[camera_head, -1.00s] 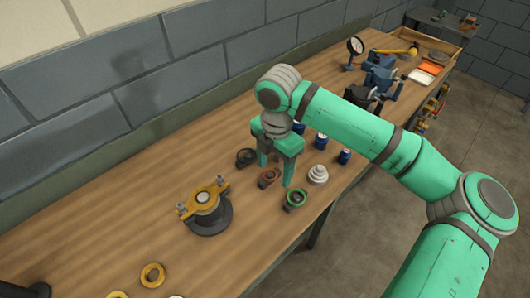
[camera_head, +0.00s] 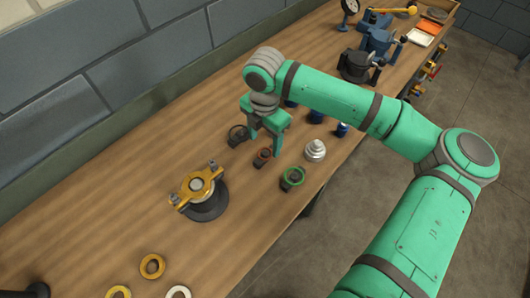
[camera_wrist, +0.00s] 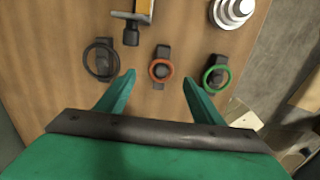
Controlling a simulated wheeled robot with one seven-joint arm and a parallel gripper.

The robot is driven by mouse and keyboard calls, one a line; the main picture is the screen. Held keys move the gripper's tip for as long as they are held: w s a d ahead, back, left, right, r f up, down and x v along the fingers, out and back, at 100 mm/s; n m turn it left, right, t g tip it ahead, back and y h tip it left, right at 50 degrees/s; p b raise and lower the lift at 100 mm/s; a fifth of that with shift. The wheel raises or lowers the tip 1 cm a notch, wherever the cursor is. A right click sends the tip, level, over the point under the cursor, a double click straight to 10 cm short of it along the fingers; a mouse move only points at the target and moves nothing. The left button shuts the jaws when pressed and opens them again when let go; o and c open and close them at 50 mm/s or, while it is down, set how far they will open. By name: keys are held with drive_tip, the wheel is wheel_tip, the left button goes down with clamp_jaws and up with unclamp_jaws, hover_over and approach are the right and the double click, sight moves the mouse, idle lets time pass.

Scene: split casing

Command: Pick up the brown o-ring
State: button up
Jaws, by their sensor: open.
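The brown o-ring (camera_wrist: 162,80) is a thin reddish-brown ring. It sits on a small dark holder (camera_wrist: 161,51) on the wooden bench. In the head view the brown o-ring (camera_head: 265,151) shows just below my gripper (camera_head: 262,139). In the wrist view my gripper (camera_wrist: 158,78) is open and empty. Its two fingertips point towards the holder, one on each side of the brown o-ring's lower edge. The exact height gap between fingertips and ring cannot be told.
A black ring (camera_wrist: 88,62) on a holder lies left of the brown one, a green ring (camera_wrist: 206,75) on its right. A yellow-clamped casing (camera_head: 203,206) stands nearby. A silver stepped part (camera_head: 315,150) and blue cans (camera_head: 342,129) are close.

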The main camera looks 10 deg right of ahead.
sight(265, 153)
wheel_tip(265, 153, down, 4)
drive_tip(key=shift+s+d+r, duration=0.1)
drive_tip(key=shift+f, duration=0.2)
idle(0.3)
drive_tip(key=shift+d+f, duration=0.1)
idle(0.3)
drive_tip(key=shift+a, duration=0.2)
drive_tip(key=shift+c, duration=0.2)
drive_tip(key=shift+d, duration=0.1)
drive_tip(key=c, duration=1.1)
